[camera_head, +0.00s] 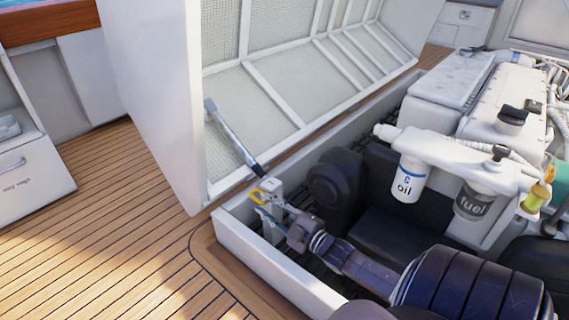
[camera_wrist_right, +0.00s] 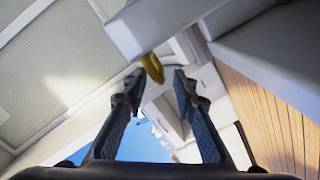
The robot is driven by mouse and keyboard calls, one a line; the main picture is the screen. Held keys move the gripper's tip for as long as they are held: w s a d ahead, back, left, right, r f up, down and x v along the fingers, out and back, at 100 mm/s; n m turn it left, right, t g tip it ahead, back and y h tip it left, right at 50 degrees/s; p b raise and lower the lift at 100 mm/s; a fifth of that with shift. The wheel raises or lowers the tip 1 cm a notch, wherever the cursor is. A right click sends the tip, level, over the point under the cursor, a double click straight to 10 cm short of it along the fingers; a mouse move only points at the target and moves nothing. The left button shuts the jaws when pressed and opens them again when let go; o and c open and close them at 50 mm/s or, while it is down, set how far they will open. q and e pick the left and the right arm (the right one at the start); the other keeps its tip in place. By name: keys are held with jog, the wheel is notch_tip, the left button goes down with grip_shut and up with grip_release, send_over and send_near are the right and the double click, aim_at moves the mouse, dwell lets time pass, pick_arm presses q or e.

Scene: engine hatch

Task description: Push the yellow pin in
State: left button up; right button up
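The yellow pin (camera_head: 258,196) shows at the lower end of the hatch strut (camera_head: 232,137), by a pale bracket at the corner of the engine bay. In the right wrist view the yellow pin (camera_wrist_right: 153,68) appears as a curved yellow piece just beyond the fingertips, roughly midway between them. My right gripper (camera_head: 269,206) reaches in from the lower right, close to the pin. In the wrist view its two fingers (camera_wrist_right: 157,82) are apart with nothing held between them. Whether a finger touches the pin I cannot tell. My left gripper is not in view.
The raised hatch (camera_head: 272,95) stands open behind the strut. The white bay rim (camera_head: 275,262) runs below my right gripper. The engine (camera_head: 490,105), the oil filter (camera_head: 408,178) and the fuel filter (camera_head: 474,203) are at the right. The wooden deck (camera_head: 110,225) at left is clear.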

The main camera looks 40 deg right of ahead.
jog(key=s, duration=0.8)
jog(key=shift+d, duration=0.25)
